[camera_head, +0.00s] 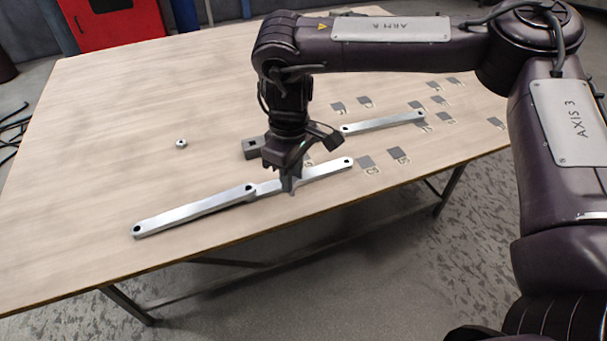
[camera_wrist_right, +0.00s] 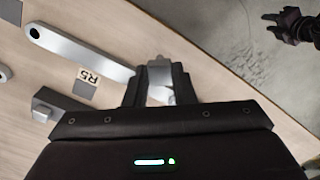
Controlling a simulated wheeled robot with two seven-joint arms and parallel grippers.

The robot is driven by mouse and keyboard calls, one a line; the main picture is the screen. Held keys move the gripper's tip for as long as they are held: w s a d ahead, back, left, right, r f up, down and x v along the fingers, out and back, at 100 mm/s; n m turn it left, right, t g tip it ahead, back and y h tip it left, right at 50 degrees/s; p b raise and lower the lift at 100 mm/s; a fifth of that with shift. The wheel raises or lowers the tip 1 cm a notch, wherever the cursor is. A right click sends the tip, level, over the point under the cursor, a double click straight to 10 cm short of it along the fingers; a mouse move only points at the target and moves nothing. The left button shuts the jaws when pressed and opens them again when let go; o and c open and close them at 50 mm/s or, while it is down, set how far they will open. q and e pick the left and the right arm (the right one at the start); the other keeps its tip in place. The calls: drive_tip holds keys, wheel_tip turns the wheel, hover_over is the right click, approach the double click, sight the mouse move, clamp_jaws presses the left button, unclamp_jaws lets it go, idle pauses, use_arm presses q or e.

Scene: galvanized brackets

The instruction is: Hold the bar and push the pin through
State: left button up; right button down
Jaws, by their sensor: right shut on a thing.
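A silver bar (camera_head: 322,172) with a hole at its right end lies on the table. My right gripper (camera_head: 289,187) is shut on it near its middle. The bar also shows in the right wrist view (camera_wrist_right: 85,54), running to the fingers (camera_wrist_right: 158,88). A second silver bar (camera_head: 190,211) lies to the left, its right end meeting the held bar's left end. A dark hole shows there; I cannot tell whether a pin is in it. No pin is clearly visible. My left gripper (camera_wrist_right: 284,24) hangs over the floor in the wrist view, its fingers apart and empty.
A dark block (camera_head: 252,149) stands behind the held bar. A nut (camera_head: 181,143) lies at the left. A third bar (camera_head: 385,122) and several grey squares with labels (camera_head: 399,154) are at the right. A red cabinet (camera_head: 115,24) stands behind the table. The table's left part is clear.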

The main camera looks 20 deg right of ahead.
drive_tip(key=w+a+r+n, duration=0.2)
drive_tip(key=w+a+n, duration=0.15)
drive_tip(key=n, duration=0.65)
drive_tip(key=w+a+r+n, duration=0.3)
drive_tip(key=a+n, duration=0.1)
drive_tip(key=n, duration=0.5)
drive_tip(key=shift+a+f, duration=0.2)
drive_tip(key=shift+f, duration=2.45)
use_arm(q)
drive_tip(key=shift+o, duration=0.4)
